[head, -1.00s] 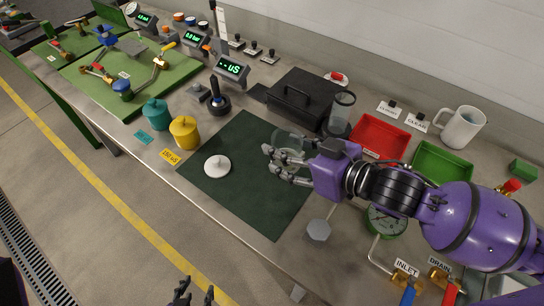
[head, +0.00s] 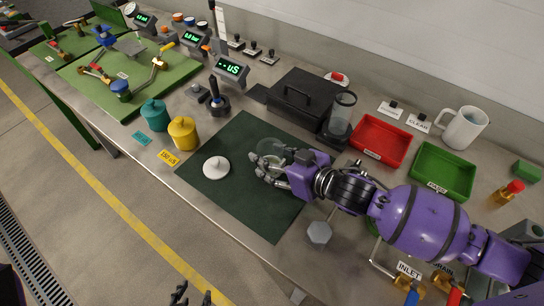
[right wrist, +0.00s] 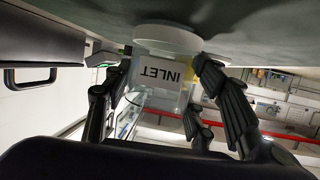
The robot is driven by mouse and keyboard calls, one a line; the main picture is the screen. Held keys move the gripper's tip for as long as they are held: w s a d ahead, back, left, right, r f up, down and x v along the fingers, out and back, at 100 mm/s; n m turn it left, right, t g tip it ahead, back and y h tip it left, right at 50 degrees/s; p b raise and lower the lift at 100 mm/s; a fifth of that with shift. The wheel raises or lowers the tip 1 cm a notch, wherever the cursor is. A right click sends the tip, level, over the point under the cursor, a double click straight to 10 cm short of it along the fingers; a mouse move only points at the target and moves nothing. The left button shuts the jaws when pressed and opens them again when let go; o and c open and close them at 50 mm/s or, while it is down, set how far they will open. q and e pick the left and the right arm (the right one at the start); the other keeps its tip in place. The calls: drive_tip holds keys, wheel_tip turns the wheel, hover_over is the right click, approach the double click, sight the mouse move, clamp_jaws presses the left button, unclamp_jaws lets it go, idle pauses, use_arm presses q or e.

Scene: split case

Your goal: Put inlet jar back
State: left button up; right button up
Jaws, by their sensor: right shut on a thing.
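The inlet jar (head: 270,147) is a clear glass jar at the dark green mat, with its upper part showing beside my right gripper in the head view. In the right wrist view its white INLET label (right wrist: 150,76) appears upside down between the fingers. My right gripper (head: 264,167) is shut on the jar; its fingers (right wrist: 165,95) lie on both sides. The hand hides the jar's lower part in the head view, so I cannot tell if it touches the mat. A white lid (head: 216,168) with a knob lies left of it. My left gripper (head: 190,294) is partly visible at the bottom edge.
Bare mat (head: 235,140) surrounds the lid. A black case (head: 297,97) and a clear cylinder on a dark base (head: 340,120) stand behind the hand. Red (head: 380,140) and green (head: 443,170) trays are to the right. Yellow (head: 183,133) and teal (head: 155,115) pots stand left.

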drive_tip(key=o, duration=1.2)
drive_tip(key=shift+f, duration=0.1)
drive_tip(key=shift+r, duration=0.2)
drive_tip(key=v, duration=1.2)
drive_tip(key=shift+f, duration=0.1)
